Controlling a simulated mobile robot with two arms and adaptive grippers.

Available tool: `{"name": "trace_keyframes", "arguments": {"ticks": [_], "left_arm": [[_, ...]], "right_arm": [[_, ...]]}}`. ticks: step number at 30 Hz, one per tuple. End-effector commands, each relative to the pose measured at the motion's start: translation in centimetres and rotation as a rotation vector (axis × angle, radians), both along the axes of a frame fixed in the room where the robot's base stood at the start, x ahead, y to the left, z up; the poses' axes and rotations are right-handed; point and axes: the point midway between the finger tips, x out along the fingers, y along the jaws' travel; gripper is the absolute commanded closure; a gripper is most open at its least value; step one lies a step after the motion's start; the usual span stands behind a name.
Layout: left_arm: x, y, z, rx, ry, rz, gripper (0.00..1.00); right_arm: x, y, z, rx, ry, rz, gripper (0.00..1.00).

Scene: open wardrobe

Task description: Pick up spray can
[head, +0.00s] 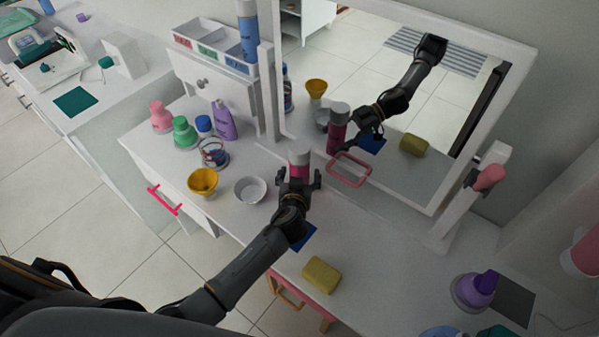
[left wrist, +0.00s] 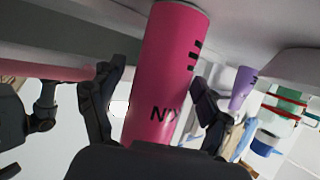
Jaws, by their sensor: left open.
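A pink-red can (head: 299,161) with dark lettering stands on the white dressing table in front of the mirror. In the left wrist view the can (left wrist: 168,70) fills the middle, between the two dark fingers. My left gripper (head: 298,180) is at the can in the head view, with a finger on either side of it. The gripper (left wrist: 158,92) is open around the can, and I cannot tell if a finger touches it. The can's lower part is hidden behind the gripper. My right gripper is not in view.
A white bowl (head: 250,190) and yellow cup (head: 203,181) stand left of the can. A pink frame (head: 349,170) is close on its right. The mirror (head: 415,130) rises behind. A yellow sponge (head: 321,275) lies nearer me. Purple, green and pink bottles stand farther left.

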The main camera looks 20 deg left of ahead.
Motion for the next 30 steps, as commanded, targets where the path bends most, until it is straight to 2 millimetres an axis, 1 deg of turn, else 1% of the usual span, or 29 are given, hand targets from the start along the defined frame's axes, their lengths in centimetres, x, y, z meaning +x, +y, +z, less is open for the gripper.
{"name": "trace_keyframes", "arguments": {"ticks": [6,8,9,11,12,14,15,17,26,30], "left_arm": [[0.1,0.0,-0.1,0.0,0.0,-0.001,0.24],[0.0,0.0,-0.1,0.0,0.0,0.0,0.34],[0.0,0.0,-0.1,0.0,0.0,0.0,0.42],[0.0,0.0,-0.1,0.0,0.0,0.0,0.54],[0.0,0.0,-0.1,0.0,0.0,0.0,0.62],[0.0,0.0,-0.1,0.0,0.0,0.0,0.75],[0.0,0.0,-0.1,0.0,0.0,0.0,0.83],[0.0,0.0,-0.1,0.0,0.001,0.0,0.93],[0.1,0.0,0.3,-0.001,-0.002,0.0,0.93],[0.1,0.0,1.5,-0.002,-0.005,0.001,0.93]], "right_arm": [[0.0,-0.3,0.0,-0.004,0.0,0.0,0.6],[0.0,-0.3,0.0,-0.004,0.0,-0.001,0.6],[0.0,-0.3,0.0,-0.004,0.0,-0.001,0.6],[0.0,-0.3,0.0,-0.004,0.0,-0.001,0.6],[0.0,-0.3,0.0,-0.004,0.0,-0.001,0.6],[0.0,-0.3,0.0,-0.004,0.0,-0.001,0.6],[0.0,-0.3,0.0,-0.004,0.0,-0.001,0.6],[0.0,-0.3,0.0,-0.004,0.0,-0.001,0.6],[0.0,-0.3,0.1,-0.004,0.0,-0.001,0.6],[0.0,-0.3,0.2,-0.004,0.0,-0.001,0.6]]}}
